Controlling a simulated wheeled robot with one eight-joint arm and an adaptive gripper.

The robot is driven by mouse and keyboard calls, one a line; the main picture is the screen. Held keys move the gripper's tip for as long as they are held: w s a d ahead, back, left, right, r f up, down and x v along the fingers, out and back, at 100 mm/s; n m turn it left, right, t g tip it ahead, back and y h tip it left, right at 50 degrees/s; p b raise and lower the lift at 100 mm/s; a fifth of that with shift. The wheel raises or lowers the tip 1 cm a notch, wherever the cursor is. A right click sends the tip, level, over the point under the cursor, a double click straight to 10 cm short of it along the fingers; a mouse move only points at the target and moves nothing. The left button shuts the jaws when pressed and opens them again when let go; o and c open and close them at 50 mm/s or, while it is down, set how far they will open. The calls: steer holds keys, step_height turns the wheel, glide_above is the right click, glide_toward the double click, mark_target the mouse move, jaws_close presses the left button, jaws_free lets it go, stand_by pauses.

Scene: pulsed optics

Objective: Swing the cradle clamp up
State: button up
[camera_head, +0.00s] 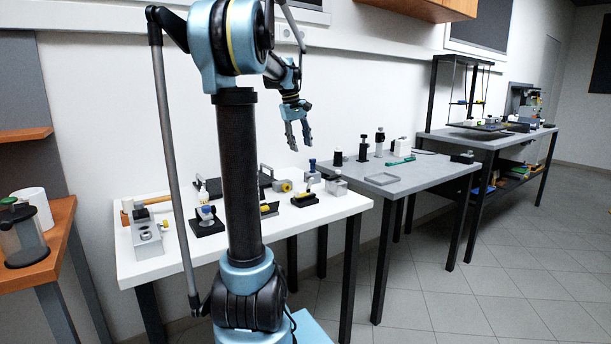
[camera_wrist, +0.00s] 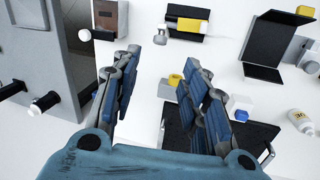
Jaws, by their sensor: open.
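My gripper (camera_head: 297,135) hangs above the white table, pointing down, with its fingers apart and nothing between them. A small black holder with a yellow bar (camera_head: 305,197) sits near the right of the white table. A black holder with a yellow bar (camera_wrist: 186,24) lies beyond the fingertips in the wrist view. I cannot tell for certain which piece is the cradle clamp or how its clamp stands. My gripper touches none of these pieces.
The white table (camera_head: 150,270) also carries a grey block (camera_head: 146,236) and other small fixtures. A white bottle (camera_wrist: 301,121) and a black angled piece (camera_wrist: 272,48) lie right in the wrist view. A grey table (camera_head: 425,177) with upright posts stands to the right.

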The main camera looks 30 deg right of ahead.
steer(key=x, duration=1.3)
steer(key=shift+d, duration=0.1)
jaws_close()
